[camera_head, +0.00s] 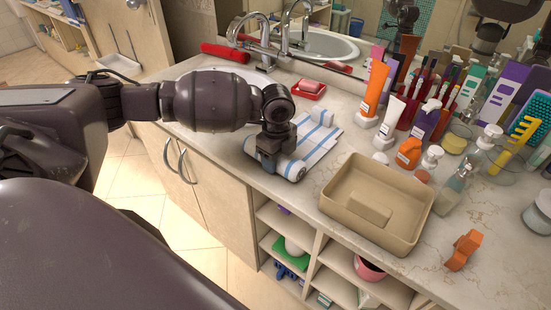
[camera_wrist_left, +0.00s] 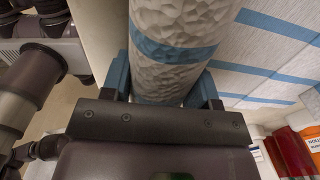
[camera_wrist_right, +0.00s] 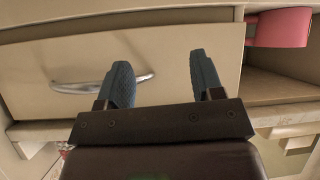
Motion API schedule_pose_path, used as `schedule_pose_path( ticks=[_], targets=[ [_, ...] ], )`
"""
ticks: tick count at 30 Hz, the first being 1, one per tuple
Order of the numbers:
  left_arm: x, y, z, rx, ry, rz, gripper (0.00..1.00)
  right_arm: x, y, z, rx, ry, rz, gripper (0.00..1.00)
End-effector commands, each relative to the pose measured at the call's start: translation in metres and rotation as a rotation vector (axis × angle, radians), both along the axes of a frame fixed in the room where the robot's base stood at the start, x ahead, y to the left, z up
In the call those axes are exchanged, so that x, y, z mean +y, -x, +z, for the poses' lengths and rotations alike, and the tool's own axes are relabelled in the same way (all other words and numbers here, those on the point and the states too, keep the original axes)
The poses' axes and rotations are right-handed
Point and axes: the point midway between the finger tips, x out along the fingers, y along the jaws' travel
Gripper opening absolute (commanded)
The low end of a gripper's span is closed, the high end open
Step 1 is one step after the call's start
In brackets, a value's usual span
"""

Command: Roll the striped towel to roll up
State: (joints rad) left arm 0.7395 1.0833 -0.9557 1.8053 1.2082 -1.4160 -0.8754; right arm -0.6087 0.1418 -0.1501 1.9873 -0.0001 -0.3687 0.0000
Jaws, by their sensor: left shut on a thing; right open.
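The striped towel (camera_head: 318,140) is white with blue stripes and lies on the counter, left of the beige tray. Its near left edge is rolled into a thick cylinder, and the rest is flat. My left gripper (camera_head: 281,168) is shut on the rolled part. In the left wrist view the towel roll (camera_wrist_left: 175,45) sits between the two fingers (camera_wrist_left: 163,88), with the flat striped part to the right. My right gripper (camera_wrist_right: 164,80) is open and empty in front of the cabinet, seen only in the right wrist view.
A beige tray (camera_head: 340,190) stands right of the towel. An orange tube (camera_head: 375,88), a white tube (camera_head: 392,118) and several bottles crowd the counter behind. A red soap dish (camera_head: 308,89) is near the sink. An orange object (camera_head: 463,250) lies at the front right.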

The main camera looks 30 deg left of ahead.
Motion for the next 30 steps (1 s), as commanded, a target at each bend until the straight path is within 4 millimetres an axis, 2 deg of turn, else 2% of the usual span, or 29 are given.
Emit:
schedule_pose_path(
  ticks=[6,12,17,26,27,30],
  targets=[
    [-0.006,-0.038,0.000,-0.003,0.002,0.002,0.12,0.000,-0.004,0.000,-0.008,0.001,0.004,0.61],
    [-0.009,-0.068,0.000,-0.001,0.001,0.001,0.12,0.001,-0.008,-0.002,-0.014,0.001,0.006,0.61],
    [-0.010,-0.077,0.000,0.000,0.000,0.000,0.12,0.001,-0.008,-0.003,-0.013,0.001,0.006,0.61],
    [-0.010,-0.078,0.001,0.000,0.000,-0.001,0.12,0.000,-0.002,-0.005,-0.003,0.001,0.004,0.61],
    [-0.010,-0.078,0.001,0.000,0.000,-0.001,0.58,0.000,-0.001,-0.006,-0.001,0.002,0.003,0.61],
    [-0.010,-0.078,0.001,0.000,0.000,0.000,0.73,0.000,0.001,-0.007,0.003,0.002,0.001,0.61]
  ],
)
